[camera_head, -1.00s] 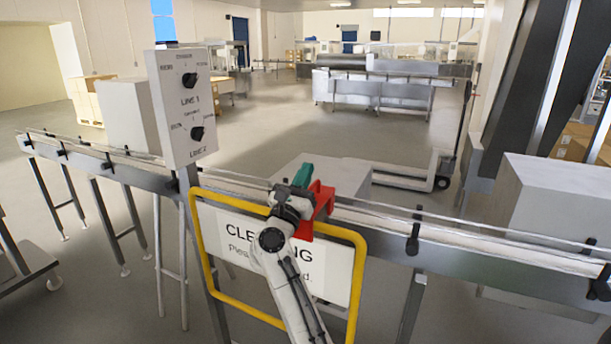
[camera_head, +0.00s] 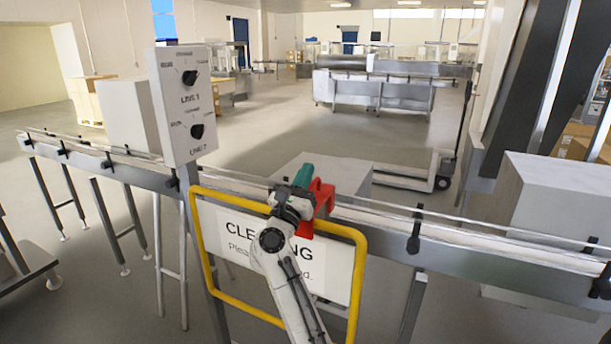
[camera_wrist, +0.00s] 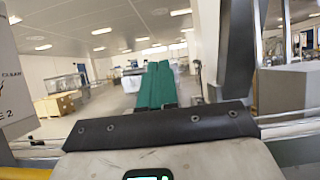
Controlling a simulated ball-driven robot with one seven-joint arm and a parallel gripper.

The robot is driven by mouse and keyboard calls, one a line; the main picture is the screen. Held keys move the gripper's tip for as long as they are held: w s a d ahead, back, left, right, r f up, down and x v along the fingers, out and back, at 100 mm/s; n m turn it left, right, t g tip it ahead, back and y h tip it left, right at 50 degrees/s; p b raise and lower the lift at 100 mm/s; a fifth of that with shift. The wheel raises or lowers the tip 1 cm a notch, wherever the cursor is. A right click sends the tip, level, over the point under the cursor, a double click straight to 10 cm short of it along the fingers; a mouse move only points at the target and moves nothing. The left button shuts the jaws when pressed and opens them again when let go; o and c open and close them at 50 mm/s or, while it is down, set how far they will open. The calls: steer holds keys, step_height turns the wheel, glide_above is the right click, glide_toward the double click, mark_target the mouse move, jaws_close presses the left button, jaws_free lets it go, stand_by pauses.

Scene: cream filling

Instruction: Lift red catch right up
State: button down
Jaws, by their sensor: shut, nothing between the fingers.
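The red catch (camera_head: 321,193) stands at the top edge of the yellow-framed cleaning sign (camera_head: 352,235), on the near side of the conveyor. My gripper (camera_head: 302,174) with its green fingers is right beside the catch, on its left, and partly covers it. In the wrist view the green fingers (camera_wrist: 156,85) lie together with nothing between them. The red catch does not show in the wrist view. I cannot tell whether the gripper touches the catch.
The conveyor rail (camera_head: 455,232) runs across behind the sign. A control panel (camera_head: 182,105) with two black knobs stands to the left. A grey box (camera_head: 560,200) stands at the right. A pallet truck (camera_head: 415,178) is on the floor behind.

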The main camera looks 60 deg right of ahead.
steer(key=a+f+b, duration=0.6)
steer(key=a+f, duration=0.1)
steer(key=f, duration=0.3)
steer(key=shift+s, duration=0.25)
steer(key=shift+a+f, duration=0.1)
steer(key=shift+f, duration=0.05)
